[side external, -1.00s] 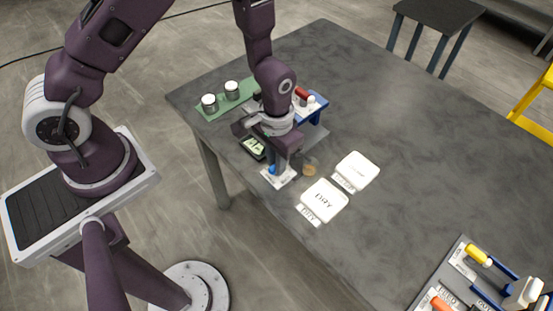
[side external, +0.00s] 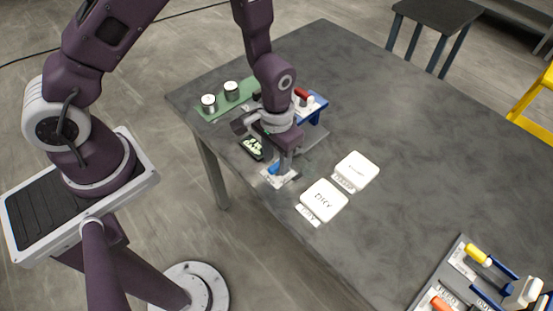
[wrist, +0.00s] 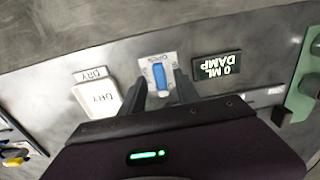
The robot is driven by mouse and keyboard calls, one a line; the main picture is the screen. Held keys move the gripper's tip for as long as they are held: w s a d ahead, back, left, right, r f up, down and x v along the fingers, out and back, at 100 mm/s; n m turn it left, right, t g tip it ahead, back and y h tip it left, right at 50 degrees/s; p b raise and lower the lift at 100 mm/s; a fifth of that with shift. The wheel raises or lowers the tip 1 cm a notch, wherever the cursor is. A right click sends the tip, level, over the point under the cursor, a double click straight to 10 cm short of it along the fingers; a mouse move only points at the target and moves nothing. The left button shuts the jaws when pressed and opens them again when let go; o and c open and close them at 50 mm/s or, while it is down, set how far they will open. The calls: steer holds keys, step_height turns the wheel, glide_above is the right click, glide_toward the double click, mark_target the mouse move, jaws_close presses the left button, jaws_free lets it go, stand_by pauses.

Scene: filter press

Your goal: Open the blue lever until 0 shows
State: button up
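The blue lever (wrist: 160,77) stands on a small white plate (wrist: 145,59); the lever (side external: 274,169) also shows in the side view, partly hidden by my gripper (side external: 284,170). In the wrist view my gripper (wrist: 162,92) has its fingers spread, one on each side of the lever's near end, with gaps seeming to show between them and it. The dark display (wrist: 217,67) to the right of the lever reads "0 ML" and "DAMP", upside down in the picture. The display (side external: 253,147) also shows in the side view, too small to read surely.
A white "DRY" pad (side external: 325,200) and a second white pad (side external: 357,170) lie right of the lever. A green tray (side external: 215,108) with two pale-topped cylinders is at the back left. A rack with coloured handles (side external: 479,256) is at the lower right.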

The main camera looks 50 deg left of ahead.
step_height(320, 180, up, 7)
steer(key=shift+f, duration=0.15)
step_height(320, 180, up, 8)
steer(key=t, duration=0.1)
glide_above(277, 165)
steer(key=a, duration=0.1)
steer(key=s+a+r+t, duration=0.25)
steer(key=s+r, duration=0.25)
steer(key=r, duration=0.6)
steer(key=s+a+r+t, duration=0.1)
steer(key=s+a+r, duration=0.1)
steer(key=s, duration=0.3)
steer(key=s+a+r+t, duration=0.1)
steer(key=s+a+r, duration=0.1)
steer(key=s, duration=0.4)
steer(key=shift+r, duration=0.7)
